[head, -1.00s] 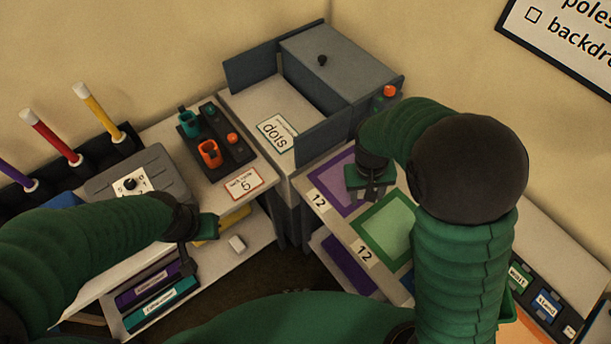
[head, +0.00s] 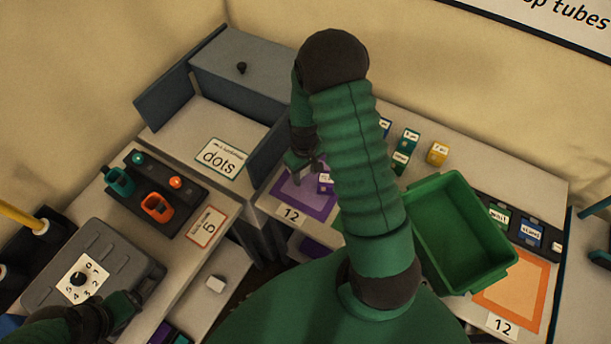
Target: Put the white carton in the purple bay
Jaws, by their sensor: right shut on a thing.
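The purple bay (head: 312,210) is a purple-bordered square on the worktop, right of the "dots" unit, with a "12" card at its front edge. My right gripper (head: 306,168) is over its back part, shut on a small carton (head: 325,184) that shows white and purple faces at the bay's right side. My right forearm hides part of the carton and the bay's right edge. I cannot tell whether the carton touches the surface. My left gripper (head: 128,306) is at the lower left beside the grey dial box, its jaws unclear.
A green tray (head: 478,190) stands right of my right arm. Several coloured cartons, including a yellow one (head: 437,152), stand behind it. An orange bay (head: 515,292) is at the lower right.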

